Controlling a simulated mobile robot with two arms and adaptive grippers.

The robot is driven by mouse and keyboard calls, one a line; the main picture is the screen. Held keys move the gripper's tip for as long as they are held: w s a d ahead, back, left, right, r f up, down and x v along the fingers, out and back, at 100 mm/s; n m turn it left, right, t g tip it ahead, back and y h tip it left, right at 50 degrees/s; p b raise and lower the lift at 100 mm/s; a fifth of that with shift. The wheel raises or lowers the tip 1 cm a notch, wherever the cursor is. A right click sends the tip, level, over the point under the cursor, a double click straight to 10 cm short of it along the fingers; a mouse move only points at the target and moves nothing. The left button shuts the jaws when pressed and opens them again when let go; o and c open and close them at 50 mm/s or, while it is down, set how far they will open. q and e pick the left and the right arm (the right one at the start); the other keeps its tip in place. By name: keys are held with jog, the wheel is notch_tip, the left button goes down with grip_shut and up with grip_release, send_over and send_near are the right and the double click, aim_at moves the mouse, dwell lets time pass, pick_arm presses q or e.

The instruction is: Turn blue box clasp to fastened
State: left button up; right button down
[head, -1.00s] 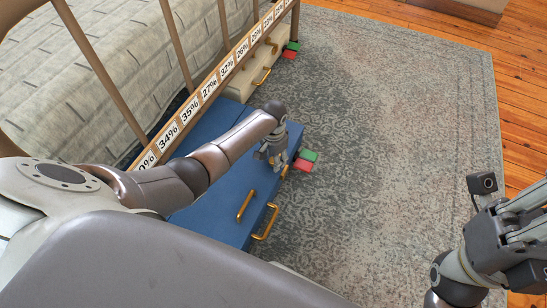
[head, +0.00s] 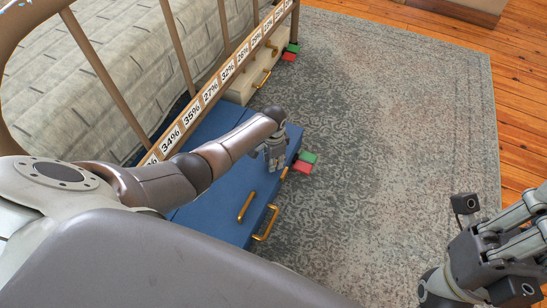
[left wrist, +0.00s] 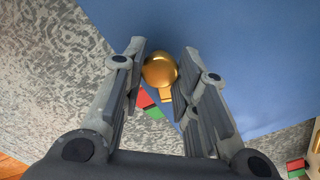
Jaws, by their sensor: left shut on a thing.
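The blue box (head: 222,212) lies on the rug, partly under the bed rail and partly hidden by my left arm. My left gripper (head: 275,165) is at the box's front edge. In the left wrist view my left gripper (left wrist: 161,82) has its fingers on either side of a gold clasp knob (left wrist: 160,70), shut on it. A small gold part of the clasp shows below the fingers in the head view (head: 284,173). My right gripper (head: 492,240) is at the lower right, away from the box; its finger opening is unclear.
A gold bar (head: 246,207) and a gold handle (head: 267,222) are nearer on the blue box. Red (head: 302,167) and green (head: 308,157) blocks lie beside it. A cream box (head: 240,88) stands farther back. The patterned rug (head: 400,130) is clear.

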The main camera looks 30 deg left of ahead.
pick_arm(q)
jog(key=m, duration=0.3)
jog(key=shift+p, duration=0.4)
jog(key=m, duration=0.3)
jog(key=shift+m, duration=0.3)
jog(key=m, duration=0.3)
jog(key=shift+p, duration=0.3)
jog(key=shift+m, duration=2.2)
jog(key=o, duration=1.1)
jog(key=shift+c, duration=0.2)
jog(key=shift+r, duration=0.1)
